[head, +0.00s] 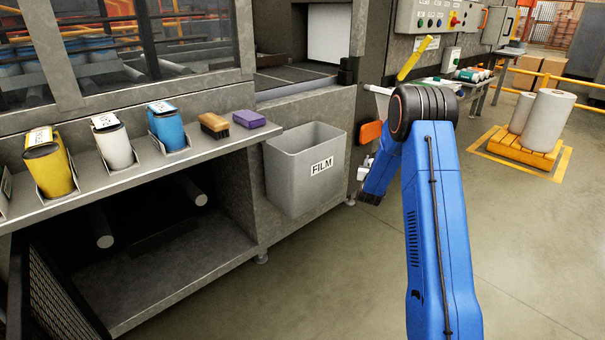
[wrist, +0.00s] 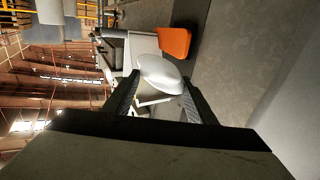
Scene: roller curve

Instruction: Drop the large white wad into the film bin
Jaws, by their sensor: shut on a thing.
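The large white wad (wrist: 160,75) shows in the wrist view as a smooth, pale rounded lump between the two dark fingers. My gripper (wrist: 158,90) is shut on it. In the head view my blue arm bends over and down to the right of the film bin, and I cannot clearly make out the wad there. The film bin (head: 290,190) is a grey, open-topped box labelled FILM. It stands against the front of the machine, left of my arm. Its floor is hidden.
A steel shelf (head: 120,185) left of the bin bears yellow, white and blue containers, a brown brush (head: 214,125) and a purple block (head: 249,119). An orange part (head: 371,132) is on the machine beside my arm. Open floor lies right, before a pallet with rolls (head: 548,120).

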